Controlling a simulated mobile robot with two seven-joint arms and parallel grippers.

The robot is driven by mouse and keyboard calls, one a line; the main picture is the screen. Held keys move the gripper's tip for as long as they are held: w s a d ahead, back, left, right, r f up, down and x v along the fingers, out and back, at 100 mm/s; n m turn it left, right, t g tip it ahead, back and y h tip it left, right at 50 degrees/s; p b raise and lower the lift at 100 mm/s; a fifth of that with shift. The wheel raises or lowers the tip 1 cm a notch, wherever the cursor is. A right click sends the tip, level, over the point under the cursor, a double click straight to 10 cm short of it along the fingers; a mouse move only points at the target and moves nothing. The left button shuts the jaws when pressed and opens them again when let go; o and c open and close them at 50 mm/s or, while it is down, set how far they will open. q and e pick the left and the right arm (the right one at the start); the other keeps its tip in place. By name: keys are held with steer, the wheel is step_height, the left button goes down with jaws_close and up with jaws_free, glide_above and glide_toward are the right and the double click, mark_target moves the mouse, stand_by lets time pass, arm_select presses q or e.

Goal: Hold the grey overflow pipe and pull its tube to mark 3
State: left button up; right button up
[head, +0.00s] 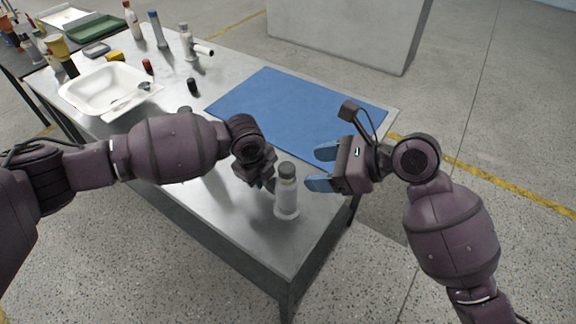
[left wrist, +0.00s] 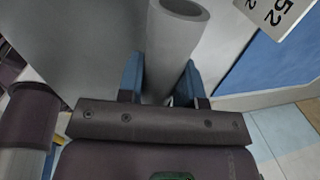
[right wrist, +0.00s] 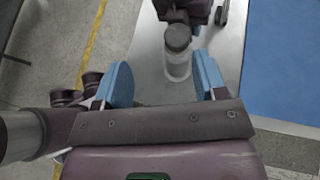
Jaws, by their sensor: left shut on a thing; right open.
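The grey overflow pipe (head: 286,196) stands upright near the table's front right corner, pale below with a dark grey top. My left gripper (head: 266,184) is shut on it from the left side. In the left wrist view the pipe (left wrist: 172,45) shows a hollow round end between the blue fingers (left wrist: 162,80). My right gripper (head: 316,167) is open and empty, just right of the pipe and apart from it. In the right wrist view the pipe (right wrist: 178,62) lies ahead, between and beyond the open fingers (right wrist: 164,82). I cannot make out any marks on the tube.
A blue mat (head: 300,108) lies behind the pipe. A white basin (head: 108,88), a red-topped small item (head: 148,67) and a dark one (head: 192,86) are at the left. Several bottles and a white branched pipe (head: 190,46) stand at the back. A label with digits (left wrist: 276,14) shows in the left wrist view.

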mark_target(289, 168)
steer(key=w+a+f+m+t, duration=0.1)
steer(key=a, duration=0.1)
steer(key=w+a+f+t, duration=0.1)
steer(key=w+a+f, duration=0.1)
steer(key=w+a+f+m, duration=0.1)
steer(key=a+f, duration=0.1)
steer(key=shift+w+f+m+t, duration=0.15)
steer(key=shift+w+m+t, duration=0.15)
steer(key=shift+t, duration=0.1)
stand_by(0.5)
steer(key=shift+s, duration=0.1)
